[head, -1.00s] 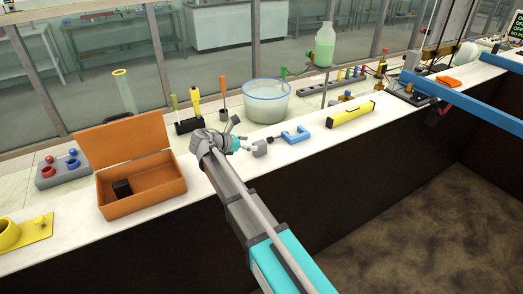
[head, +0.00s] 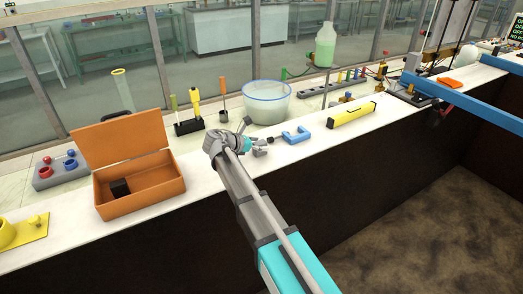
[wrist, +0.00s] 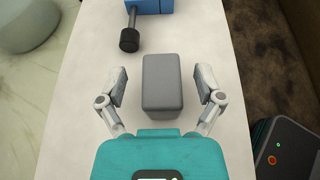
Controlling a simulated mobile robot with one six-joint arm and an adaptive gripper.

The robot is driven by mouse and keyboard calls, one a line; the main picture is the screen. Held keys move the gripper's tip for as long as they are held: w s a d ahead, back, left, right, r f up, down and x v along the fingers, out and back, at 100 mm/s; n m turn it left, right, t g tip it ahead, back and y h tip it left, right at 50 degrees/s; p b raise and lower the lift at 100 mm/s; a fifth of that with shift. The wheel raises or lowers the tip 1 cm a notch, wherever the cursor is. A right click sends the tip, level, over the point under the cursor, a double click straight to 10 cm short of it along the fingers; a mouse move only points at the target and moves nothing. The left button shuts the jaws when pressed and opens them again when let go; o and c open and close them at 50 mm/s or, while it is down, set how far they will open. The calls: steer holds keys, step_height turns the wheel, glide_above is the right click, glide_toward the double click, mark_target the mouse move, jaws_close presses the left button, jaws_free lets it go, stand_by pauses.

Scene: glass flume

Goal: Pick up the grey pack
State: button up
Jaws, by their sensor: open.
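The grey pack (wrist: 162,82) is a block with rounded edges on the white bench top, in the middle of the wrist view. My gripper (wrist: 161,85) is open, with one finger on each side of the pack and a visible gap on both sides. Nothing is held. In the head view my gripper (head: 254,139) is low over the bench, left of the blue clamp (head: 297,135). There I cannot clearly tell the pack from my grey fingers.
The clamp's dark knob (wrist: 129,40) lies just beyond the pack, slightly left. A clear tub (head: 267,103) stands behind my gripper. A yellow bar (head: 352,115) lies to the right and an open orange box (head: 138,190) to the left. The bench's front edge is close.

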stand_by(0.4)
jaws_close()
